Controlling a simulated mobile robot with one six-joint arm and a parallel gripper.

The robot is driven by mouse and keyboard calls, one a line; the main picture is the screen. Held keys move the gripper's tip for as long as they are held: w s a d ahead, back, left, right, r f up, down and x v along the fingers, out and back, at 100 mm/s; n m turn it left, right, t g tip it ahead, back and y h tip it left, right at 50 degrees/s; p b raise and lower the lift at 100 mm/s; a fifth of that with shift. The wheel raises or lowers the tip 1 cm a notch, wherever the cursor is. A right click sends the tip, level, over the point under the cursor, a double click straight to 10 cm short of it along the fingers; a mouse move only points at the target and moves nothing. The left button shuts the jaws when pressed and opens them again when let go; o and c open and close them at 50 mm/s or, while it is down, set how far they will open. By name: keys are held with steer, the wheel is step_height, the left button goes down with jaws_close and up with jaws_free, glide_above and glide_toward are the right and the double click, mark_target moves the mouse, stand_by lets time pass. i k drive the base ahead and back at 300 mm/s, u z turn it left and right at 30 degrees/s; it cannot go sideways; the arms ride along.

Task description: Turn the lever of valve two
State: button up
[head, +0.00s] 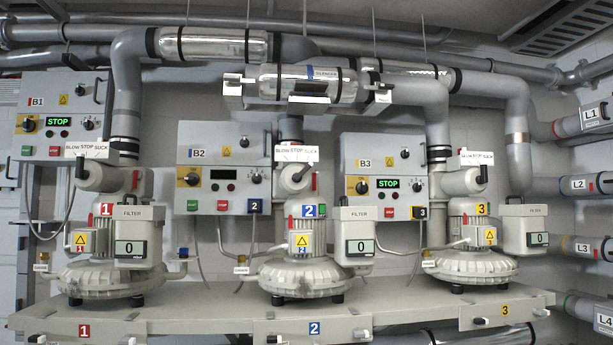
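Blower two (306,275) stands in the middle of the bench, marked with a blue 2. Its valve (293,185) sits on top, below the grey pipe. A white scale plate (296,154) reading BLOW, STOP, SUCK is above the valve. Panel B2 (225,172) is behind to the left, with a dark display. My gripper is not in view.
Blower one (110,278) with panel B1 (60,90) is on the left; blower three (470,265) with panel B3 (375,160) is on the right. A filter box (362,215) stands close right of valve two. Silver pipes (308,84) run overhead.

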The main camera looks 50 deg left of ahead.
mark_target(297, 178)
steer(key=u, duration=0.1)
steer(key=k, duration=0.2)
steer(key=u, duration=2.9)
steer(key=k, duration=0.65)
steer(key=z, duration=0.15)
steer(key=i, duration=0.5)
